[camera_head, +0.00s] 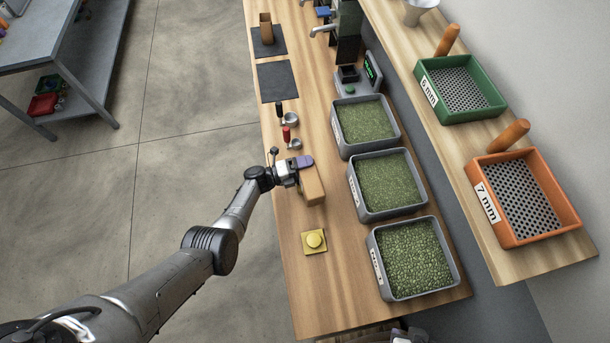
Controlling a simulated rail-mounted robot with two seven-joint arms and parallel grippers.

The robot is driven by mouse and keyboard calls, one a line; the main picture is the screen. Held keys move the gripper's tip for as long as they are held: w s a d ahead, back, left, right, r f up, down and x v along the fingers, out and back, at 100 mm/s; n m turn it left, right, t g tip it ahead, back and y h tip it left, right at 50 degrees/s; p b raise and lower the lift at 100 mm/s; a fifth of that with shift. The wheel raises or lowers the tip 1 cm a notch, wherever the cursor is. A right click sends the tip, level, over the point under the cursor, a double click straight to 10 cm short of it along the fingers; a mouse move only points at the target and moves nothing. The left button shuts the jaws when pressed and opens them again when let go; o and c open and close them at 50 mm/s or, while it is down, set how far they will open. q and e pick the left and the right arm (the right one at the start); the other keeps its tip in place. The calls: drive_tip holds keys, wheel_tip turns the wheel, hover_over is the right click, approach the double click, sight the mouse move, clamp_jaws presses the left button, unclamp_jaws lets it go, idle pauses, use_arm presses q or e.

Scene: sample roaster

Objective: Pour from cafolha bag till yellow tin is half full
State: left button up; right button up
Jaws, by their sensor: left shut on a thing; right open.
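My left gripper (305,163) is shut on a brown bag (312,188) over the wooden counter. The bag appears tilted, with its body toward the front right; its label and mouth are not readable, so I cannot tell if it is the cafolha bag. The small round yellow tin (315,240) stands on a yellow square (307,250), in front of the bag and apart from it. Its fill level is too small to tell. No stream of beans shows. My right gripper's fingers are not in view.
Three grey trays of green beans (364,121) (387,183) (413,259) line the counter's right side. Another brown bag (266,29) stands on a dark mat. Scoops (291,142) lie behind my gripper. Green (492,115) and orange (548,235) sieves sit on the raised shelf.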

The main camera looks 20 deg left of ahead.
use_arm(q)
drive_tip(key=shift+f, duration=0.1)
idle(0.3)
drive_tip(key=shift+w+a+n, duration=0.1)
drive_tip(key=shift+n, duration=0.2)
drive_tip(key=shift+f, duration=0.35)
idle(0.4)
idle(0.3)
drive_tip(key=shift+s+f+m, duration=0.1)
drive_tip(key=shift+s+m, duration=0.15)
drive_tip(key=shift+m, duration=0.25)
drive_tip(key=shift+f, duration=0.1)
